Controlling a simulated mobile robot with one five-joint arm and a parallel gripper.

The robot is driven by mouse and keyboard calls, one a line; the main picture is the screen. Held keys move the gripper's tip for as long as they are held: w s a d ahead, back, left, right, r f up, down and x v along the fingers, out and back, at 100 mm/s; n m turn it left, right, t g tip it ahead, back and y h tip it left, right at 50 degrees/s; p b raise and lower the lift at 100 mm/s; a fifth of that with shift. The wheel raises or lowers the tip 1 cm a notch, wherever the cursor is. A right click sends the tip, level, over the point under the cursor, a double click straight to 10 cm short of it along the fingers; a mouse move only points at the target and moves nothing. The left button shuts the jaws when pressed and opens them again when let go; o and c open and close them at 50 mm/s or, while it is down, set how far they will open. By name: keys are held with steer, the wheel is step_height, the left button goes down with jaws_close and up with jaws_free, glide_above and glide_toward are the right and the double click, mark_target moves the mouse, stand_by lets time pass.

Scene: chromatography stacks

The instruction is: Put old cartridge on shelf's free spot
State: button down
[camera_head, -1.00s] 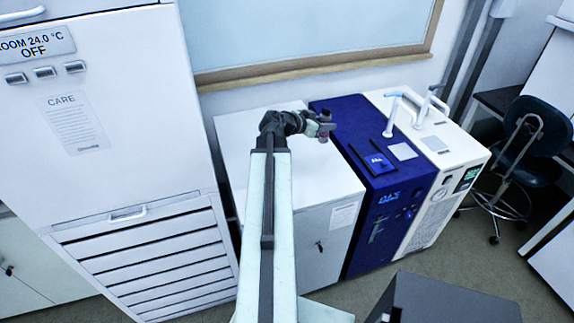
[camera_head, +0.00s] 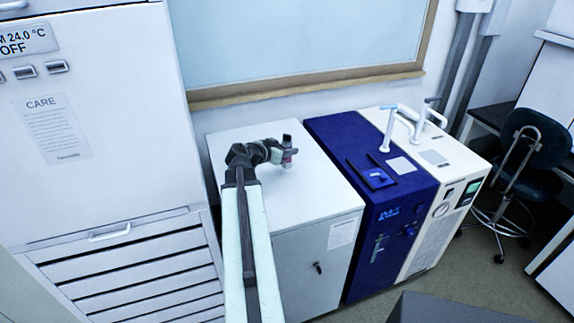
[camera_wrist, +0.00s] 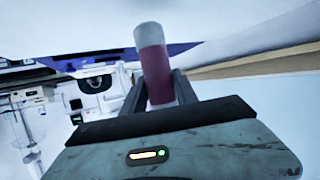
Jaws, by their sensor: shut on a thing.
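The old cartridge (camera_wrist: 155,66) is a small cylinder with a dark red body and a pale grey end. My gripper (camera_wrist: 160,92) is shut on it, with a finger on either side, in the wrist view. In the head view the cartridge (camera_head: 287,150) is small and upright at the tip of my gripper (camera_head: 282,154), over the white cabinet top. I cannot tell whether it touches that top. No shelf with a free spot can be made out in either view.
A white cabinet (camera_head: 318,207) with a bare top stands below my arm. A blue unit (camera_head: 345,147) and a cream unit with taps (camera_head: 440,165) stand to its right. A tall white cabinet (camera_head: 120,190) is at left, a chair (camera_head: 525,150) at far right.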

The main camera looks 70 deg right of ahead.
step_height(320, 180, down, 4)
steer(key=b, duration=0.3)
steer(key=shift+b, duration=0.4)
steer(key=shift+r, duration=0.25)
steer(key=shift+f, duration=0.15)
steer(key=c, duration=0.9)
jaws_free()
steer(key=shift+c, duration=0.2)
